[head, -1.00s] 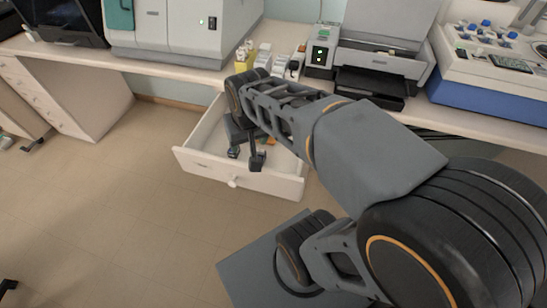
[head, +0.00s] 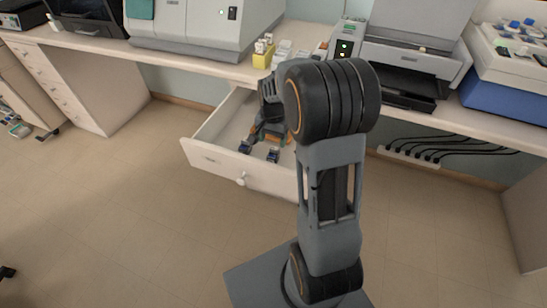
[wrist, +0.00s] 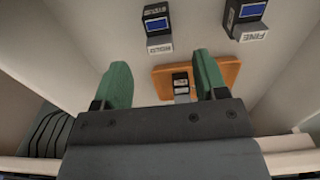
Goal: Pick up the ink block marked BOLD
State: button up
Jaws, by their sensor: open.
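My gripper (wrist: 160,85) is open, its two green fingers pointing down into an open white drawer (head: 232,174). It also shows inside the drawer in the head view (head: 268,132). In the wrist view, a small dark block (wrist: 181,83) with a pale label lies between and beyond the fingertips, against an orange piece (wrist: 228,70); its label is too small to read. I cannot tell whether the fingers touch anything.
The drawer walls stand close around my gripper. Above is a bench with a yellow holder (head: 263,55), a small device with a green display (head: 346,45) and a printer-like machine (head: 415,55).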

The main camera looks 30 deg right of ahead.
aim_at(273, 149)
jog(key=shift+d+f+b, duration=0.15)
jog(key=shift+f+b, duration=0.2)
jog(key=shift+f, duration=3)
jog(key=shift+c, duration=0.2)
jog(key=c, duration=1)
jog(key=shift+r, duration=0.15)
